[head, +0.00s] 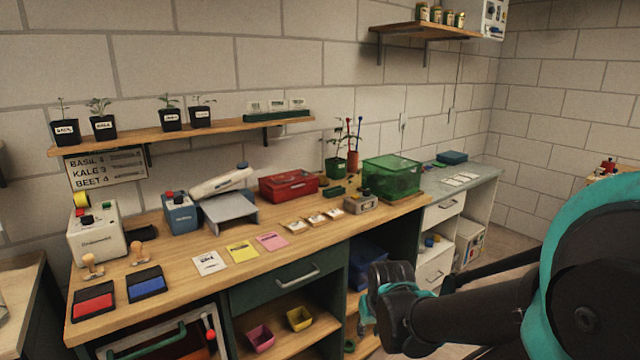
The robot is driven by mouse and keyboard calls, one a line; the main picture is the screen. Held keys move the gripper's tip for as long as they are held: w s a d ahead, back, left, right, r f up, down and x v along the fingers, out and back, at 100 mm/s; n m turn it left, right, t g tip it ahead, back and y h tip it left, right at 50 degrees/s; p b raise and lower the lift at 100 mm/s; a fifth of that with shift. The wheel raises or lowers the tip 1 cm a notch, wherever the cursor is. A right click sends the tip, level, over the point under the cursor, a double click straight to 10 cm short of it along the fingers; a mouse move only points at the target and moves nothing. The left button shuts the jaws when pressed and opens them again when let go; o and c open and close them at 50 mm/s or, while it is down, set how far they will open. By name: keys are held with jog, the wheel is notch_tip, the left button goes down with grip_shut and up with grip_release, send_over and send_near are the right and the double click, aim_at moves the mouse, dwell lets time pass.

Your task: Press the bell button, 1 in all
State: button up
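No part is plainly marked as a bell button. A small grey-beige box (361,204) with a round piece on top stands on the wooden bench, in front of the green crate; I cannot tell if it is the bell. A blue device (181,214) with a red part on top and a white device (97,237) with a dark knob and a green part stand farther left. My arm comes in from the right. Its dark far end, where my gripper (388,283) seems to be, is in front of the bench's right part, apart from these things. Its fingers are not clear.
A green crate (392,178), a red box (288,186), cards, stamps and ink pads (146,284) occupy the bench (200,286). Potted seedlings stand on the wall shelf (230,129). The bench's front strip is mostly bare. A grey-topped cabinet (440,209) stands at right.

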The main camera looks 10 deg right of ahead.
grip_shut()
dwell(1.1)
